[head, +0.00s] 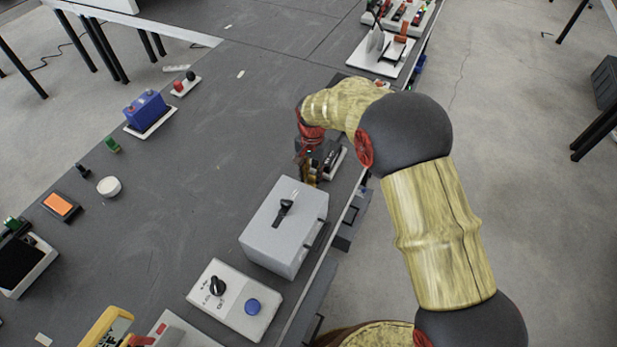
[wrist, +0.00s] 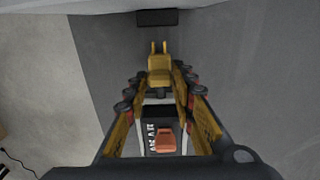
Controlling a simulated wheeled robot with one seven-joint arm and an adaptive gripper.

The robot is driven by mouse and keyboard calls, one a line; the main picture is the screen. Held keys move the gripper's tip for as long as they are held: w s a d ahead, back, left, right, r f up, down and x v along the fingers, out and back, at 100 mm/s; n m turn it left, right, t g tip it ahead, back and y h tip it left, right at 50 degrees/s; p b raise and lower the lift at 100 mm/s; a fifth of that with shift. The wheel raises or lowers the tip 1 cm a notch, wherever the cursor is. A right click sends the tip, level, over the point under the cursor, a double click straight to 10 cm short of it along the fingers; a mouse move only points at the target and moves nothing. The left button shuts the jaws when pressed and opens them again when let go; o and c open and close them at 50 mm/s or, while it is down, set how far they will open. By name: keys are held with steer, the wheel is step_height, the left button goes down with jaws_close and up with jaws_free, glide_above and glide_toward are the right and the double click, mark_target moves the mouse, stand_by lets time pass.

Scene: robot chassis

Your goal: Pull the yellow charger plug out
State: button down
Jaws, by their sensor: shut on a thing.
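The yellow charger plug (wrist: 160,70) is between my fingertips in the wrist view, with its two prongs bare and pointing to the top of the picture. My gripper (wrist: 160,78) is shut on the plug's sides. Beyond the prongs, a small dark block (wrist: 157,18) shows, apart from them in the picture. Below the plug, between my fingers, is a black panel in a pale frame with an orange-red switch (wrist: 166,139) and white lettering. In the head view my gripper (head: 308,180) points down at a small dark device (head: 332,158) near the table's edge; the plug is hard to make out there.
A grey box with a black knob (head: 285,225) stands close in front of my gripper. A white control box with a blue button (head: 235,300) is nearer. A blue device (head: 147,110) is at the left. The dark table (head: 215,150) is clear left of my gripper.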

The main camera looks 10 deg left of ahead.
mark_target(312, 175)
steer(key=shift+w, duration=0.2)
steer(key=c, duration=1.5)
jaws_free()
steer(key=shift+d, duration=0.1)
step_height(312, 175, up, 12)
